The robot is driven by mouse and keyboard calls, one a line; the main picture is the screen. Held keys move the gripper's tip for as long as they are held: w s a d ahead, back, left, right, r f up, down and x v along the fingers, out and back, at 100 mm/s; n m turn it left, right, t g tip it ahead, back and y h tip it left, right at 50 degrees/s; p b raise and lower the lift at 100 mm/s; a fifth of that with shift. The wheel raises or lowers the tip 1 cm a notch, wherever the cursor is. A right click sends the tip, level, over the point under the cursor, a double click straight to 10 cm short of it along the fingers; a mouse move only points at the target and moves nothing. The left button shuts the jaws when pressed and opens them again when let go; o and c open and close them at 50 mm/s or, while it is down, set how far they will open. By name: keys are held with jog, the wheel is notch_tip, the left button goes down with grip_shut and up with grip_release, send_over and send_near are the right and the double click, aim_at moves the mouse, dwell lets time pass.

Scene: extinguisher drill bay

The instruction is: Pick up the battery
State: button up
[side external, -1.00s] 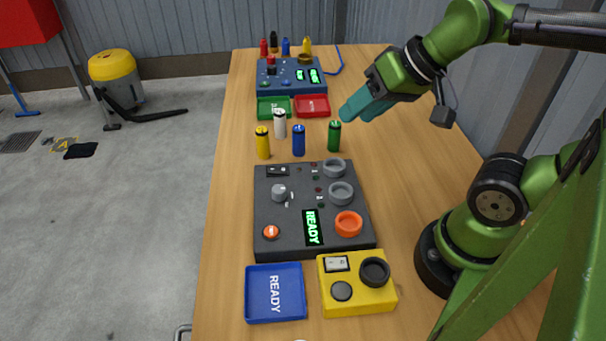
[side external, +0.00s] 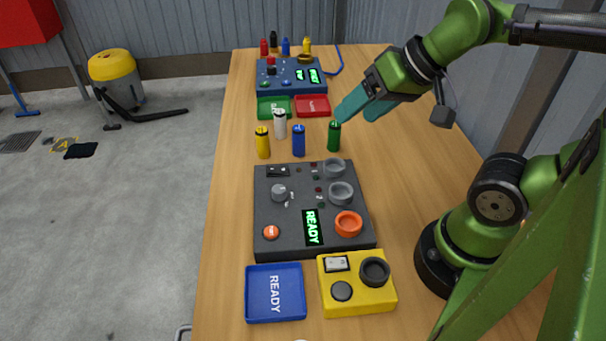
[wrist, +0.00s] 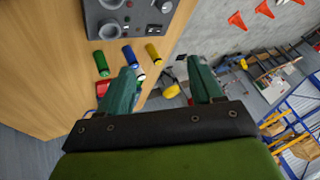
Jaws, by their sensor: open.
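Several cylinders like batteries stand upright on the wooden table: a yellow one (side external: 263,143), a white one (side external: 280,124), a blue one (side external: 299,141) and a green one (side external: 334,136). The frames do not show which is the battery meant. My gripper (side external: 358,110) is open and empty, with teal fingers, up and right of the green cylinder and apart from it. In the wrist view, the green (wrist: 101,64), blue (wrist: 128,55) and yellow (wrist: 152,53) cylinders lie beyond my fingers (wrist: 161,68); the left finger partly hides the white one.
A dark console (side external: 300,239) with knobs, rings and a READY display is in front of the cylinders. A blue tray (side external: 254,297) and yellow box (side external: 330,298) are nearer. Green (side external: 263,113) and red (side external: 316,114) trays and a blue console (side external: 267,76) are behind.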

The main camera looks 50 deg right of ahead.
jog(key=shift+d, duration=0.1)
jog(key=w+d+f+n+t+h, duration=0.15)
jog(key=w+d, duration=0.25)
jog(key=d, duration=0.4)
jog(key=w+d+f+h, duration=0.25)
jog(key=w+d, duration=0.25)
jog(key=d, duration=0.3)
jog(key=w+d+f+n+h, duration=0.1)
jog(key=w+d+h, duration=0.25)
jog(key=d, duration=0.45)
jog(key=n+g+y, duration=0.1)
jog(key=n+y, duration=0.8)
jog(key=y, duration=0.2)
send_near(293, 140)
jog(key=shift+m, duration=0.25)
jog(key=x, duration=0.4)
jog(key=shift+w+d+f, duration=0.15)
jog(key=shift+d+f, duration=0.05)
jog(key=shift+f, duration=0.05)
jog(key=shift+h, duration=0.25)
jog(key=shift+x, duration=3.1)
